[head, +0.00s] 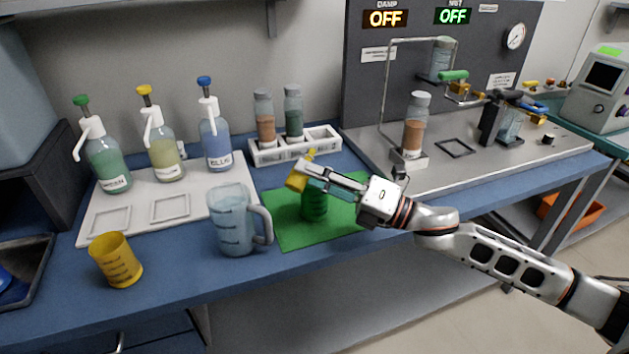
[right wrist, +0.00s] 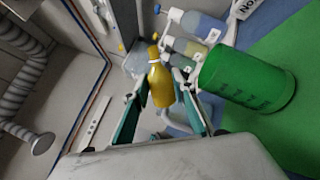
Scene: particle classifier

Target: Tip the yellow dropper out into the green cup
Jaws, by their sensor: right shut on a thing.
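The yellow dropper (head: 297,181) is held by my right gripper (head: 305,172) just above the green cup (head: 314,208). It is tilted, with its narrow end up and to the right in the head view. In the right wrist view the dropper (right wrist: 160,88) sits between the two fingers (right wrist: 163,112), apart from the green cup (right wrist: 250,78). The cup stands upright on the green mat (head: 285,234), its top partly hidden by my gripper. I cannot see whether anything leaves the dropper. My left gripper is not in view.
A clear jug (head: 232,222) stands left of the mat, and a yellow cup (head: 117,262) is farther left. Several pump bottles stand on a pale tray (head: 190,208). A white rack (head: 270,155) with two jars is behind. A panel machine (head: 440,185) stands at right.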

